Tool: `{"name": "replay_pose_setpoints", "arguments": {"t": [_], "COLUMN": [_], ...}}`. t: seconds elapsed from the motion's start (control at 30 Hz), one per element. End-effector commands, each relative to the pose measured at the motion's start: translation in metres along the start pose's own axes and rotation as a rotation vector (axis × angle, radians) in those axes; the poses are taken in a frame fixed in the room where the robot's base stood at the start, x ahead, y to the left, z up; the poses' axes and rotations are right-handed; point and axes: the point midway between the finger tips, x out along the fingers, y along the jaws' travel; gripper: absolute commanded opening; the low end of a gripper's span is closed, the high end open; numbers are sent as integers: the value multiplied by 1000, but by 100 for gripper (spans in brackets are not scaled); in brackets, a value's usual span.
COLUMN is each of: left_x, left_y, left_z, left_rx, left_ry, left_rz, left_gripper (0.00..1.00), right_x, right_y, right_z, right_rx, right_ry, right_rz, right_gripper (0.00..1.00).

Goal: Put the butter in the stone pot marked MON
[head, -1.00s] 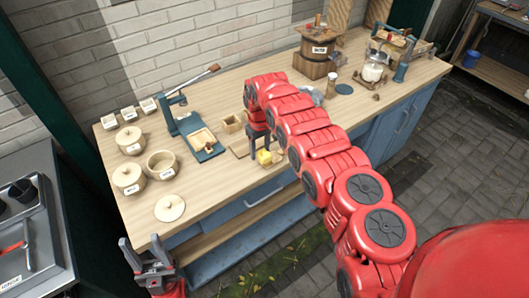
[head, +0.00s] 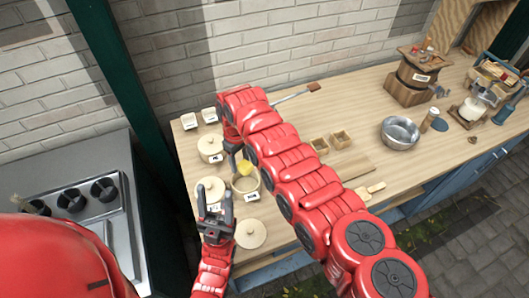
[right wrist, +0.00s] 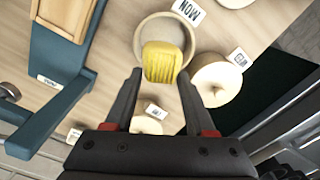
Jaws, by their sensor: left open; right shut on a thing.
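The butter (right wrist: 162,62) is a yellow ridged block. My right gripper (right wrist: 161,74) is shut on it, a finger on each side. In the head view the butter (head: 245,167) is over the open stone pot (head: 238,187), partly hiding its mouth. In the right wrist view the pot (right wrist: 140,40) carries a label reading MON upside down. The butter overlaps the near rim there; I cannot tell its height above the pot. The pot's round lid (head: 250,236) lies on the table in front. My left gripper (head: 214,192) is open and empty, left of the pot.
Two lidded pots (head: 210,147) (head: 209,189) stand left of the open one, close to both grippers. A blue press (right wrist: 55,50) stands beside it in the right wrist view.

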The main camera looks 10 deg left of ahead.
Motion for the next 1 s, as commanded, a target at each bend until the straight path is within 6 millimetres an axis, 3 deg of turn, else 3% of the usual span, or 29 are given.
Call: {"name": "replay_pose_setpoints", "arguments": {"t": [0.27, 0.63, 1.0], "left_x": [-7, -34, -36], "left_y": [0, 2, 2], "left_z": [1, 6, 6], "left_rx": [0, 0, 0], "left_ry": [-1, 0, 0], "left_rz": [0, 0, 0], "left_gripper": [55, 55, 55], "right_x": [10, 44, 46], "right_y": [-6, -6, -6], "right_z": [-2, -2, -2], "right_rx": [-15, -13, -13], "right_ry": [-2, -2, -2], "right_rz": [-1, -1, -1], "right_gripper": [6, 6, 6]}}
